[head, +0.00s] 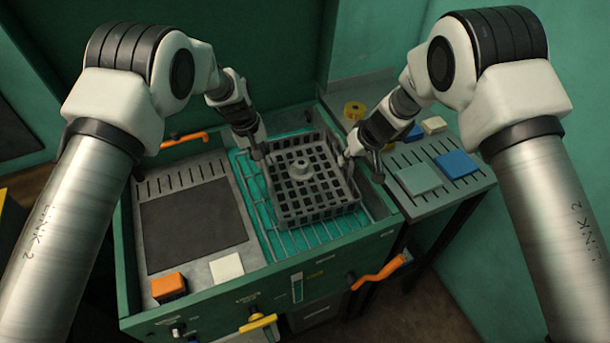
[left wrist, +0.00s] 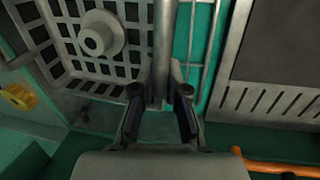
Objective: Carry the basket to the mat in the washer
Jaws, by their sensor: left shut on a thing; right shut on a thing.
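The grey lattice basket (head: 310,211) sits over the teal wire rack (head: 262,222) on the right side of the green washer. A grey round part with a hole (head: 301,169) stands in the basket. My left gripper (head: 258,152) is shut on the basket's left rim; in the left wrist view its fingers pinch the rim bar (left wrist: 165,45). My right gripper (head: 358,165) is shut on the basket's right rim. A flat dark mat (head: 193,226) lies bare in the washer's left half. Whether the basket touches the rack is unclear.
An orange block (head: 169,288) and a white block (head: 227,268) lie in front of the mat. A side table (head: 440,202) at right holds blue and pale pads and a yellow ring (head: 354,110).

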